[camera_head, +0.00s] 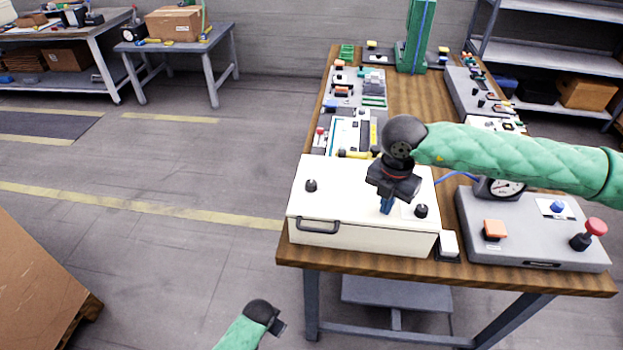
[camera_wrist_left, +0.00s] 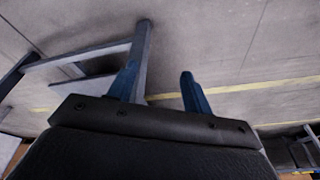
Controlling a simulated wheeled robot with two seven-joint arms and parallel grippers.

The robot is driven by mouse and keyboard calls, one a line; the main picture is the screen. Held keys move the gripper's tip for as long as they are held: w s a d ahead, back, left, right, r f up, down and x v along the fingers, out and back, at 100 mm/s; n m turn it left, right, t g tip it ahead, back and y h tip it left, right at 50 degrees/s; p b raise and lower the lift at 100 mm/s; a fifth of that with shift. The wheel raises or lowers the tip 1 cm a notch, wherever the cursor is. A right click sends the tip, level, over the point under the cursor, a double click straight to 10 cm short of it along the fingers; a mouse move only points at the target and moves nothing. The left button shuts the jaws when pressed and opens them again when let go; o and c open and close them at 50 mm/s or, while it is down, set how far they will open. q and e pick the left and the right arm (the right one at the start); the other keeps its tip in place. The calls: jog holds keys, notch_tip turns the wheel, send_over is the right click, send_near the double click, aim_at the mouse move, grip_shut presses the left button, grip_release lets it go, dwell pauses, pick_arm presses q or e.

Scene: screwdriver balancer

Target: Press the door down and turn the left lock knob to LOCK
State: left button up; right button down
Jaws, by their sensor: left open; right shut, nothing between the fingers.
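The white box (camera_head: 333,190) with its door on top sits at the near left corner of the wooden table; the door looks flat. The left lock knob (camera_head: 311,185) is a small black knob on the lid's left side. A second black knob (camera_head: 421,211) is at the lid's right front. A dark handle (camera_head: 318,226) is on the front. My right gripper (camera_head: 386,206) is shut and empty, fingers pointing down at the lid's right half; contact is unclear. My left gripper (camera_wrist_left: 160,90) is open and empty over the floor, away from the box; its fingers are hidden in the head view.
A grey panel (camera_head: 530,245) with a gauge, an orange button and a red-topped lever stands right of the box. A small white switch (camera_head: 449,243) sits between them. Several devices fill the table behind.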

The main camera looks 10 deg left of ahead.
pick_arm(q)
jog(key=w+a+r+m+t, duration=0.1)
jog(key=w+a+r+m, duration=0.1)
jog(key=w+r, duration=0.9)
jog(key=w+a+r+t, duration=0.1)
jog(key=w+a+r, duration=0.1)
jog(key=w+r, duration=0.75)
jog(key=w+a+r+m+t, duration=0.1)
jog(key=w+r, duration=0.5)
jog(key=r, duration=0.7)
jog(key=w+a+r+t, duration=0.1)
jog(key=w+a+r, duration=0.1)
jog(key=w+r, duration=0.7)
notch_tip(320, 180, up, 19)
jog(key=n+g+y, duration=0.1)
jog(key=n+g, duration=0.5)
jog(key=g, duration=0.1)
send_over(311, 183)
notch_tip(311, 183, down, 12)
jog(key=shift+f, duration=0.15)
jog(key=shift+d, duration=0.1)
